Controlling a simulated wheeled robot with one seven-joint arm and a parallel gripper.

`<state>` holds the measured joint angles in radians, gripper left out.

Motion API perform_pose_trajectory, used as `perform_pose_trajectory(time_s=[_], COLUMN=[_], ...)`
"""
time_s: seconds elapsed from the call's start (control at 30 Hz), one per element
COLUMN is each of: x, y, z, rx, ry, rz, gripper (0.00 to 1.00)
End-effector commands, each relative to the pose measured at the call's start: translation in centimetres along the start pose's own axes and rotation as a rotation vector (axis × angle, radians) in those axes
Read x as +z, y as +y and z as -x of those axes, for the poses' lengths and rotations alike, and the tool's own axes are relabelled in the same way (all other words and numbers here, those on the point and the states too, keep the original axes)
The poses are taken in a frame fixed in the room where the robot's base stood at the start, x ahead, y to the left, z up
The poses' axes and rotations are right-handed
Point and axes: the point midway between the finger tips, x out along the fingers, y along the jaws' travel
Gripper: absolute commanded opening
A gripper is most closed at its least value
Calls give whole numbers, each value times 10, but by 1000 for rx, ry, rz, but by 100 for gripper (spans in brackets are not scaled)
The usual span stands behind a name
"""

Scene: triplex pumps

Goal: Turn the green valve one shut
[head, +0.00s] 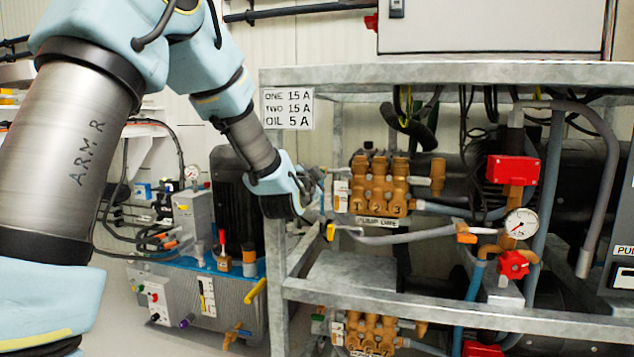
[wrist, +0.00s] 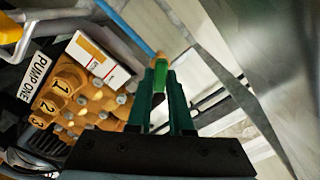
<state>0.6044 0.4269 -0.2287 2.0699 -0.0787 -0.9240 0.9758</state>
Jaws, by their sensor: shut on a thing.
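In the wrist view, the green valve one (wrist: 160,77) shows as a small green lever with a yellow-tan stem at its far end. It lies between the two dark green fingers of my gripper (wrist: 162,80), which is shut on it. In the head view, my gripper (head: 318,207) is at the left end of pump one (head: 378,185), just inside the frame's left post. There the wrist and fingers hide the green lever. The brass pump body, marked 1, 2, 3, also shows in the wrist view (wrist: 68,95), left of the fingers, beside its PUMP ONE label (wrist: 34,77).
A galvanized frame (head: 420,297) surrounds the pumps, with a post close to my wrist. A yellow-handled lever (head: 331,232) sits just below my gripper. A gauge (head: 521,223) and red valve (head: 513,264) are at right. A hydraulic unit (head: 200,290) stands behind at left.

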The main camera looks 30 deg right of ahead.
Motion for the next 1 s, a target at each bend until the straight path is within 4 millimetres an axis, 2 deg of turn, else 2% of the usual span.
perform_pose_trajectory(time_s=[0.6, 1.0], x=[0, 0], y=[3, 3], z=[0, 0], rx=[0, 1], ry=[1, 1], rz=[-548, -727], gripper=[0, 0])
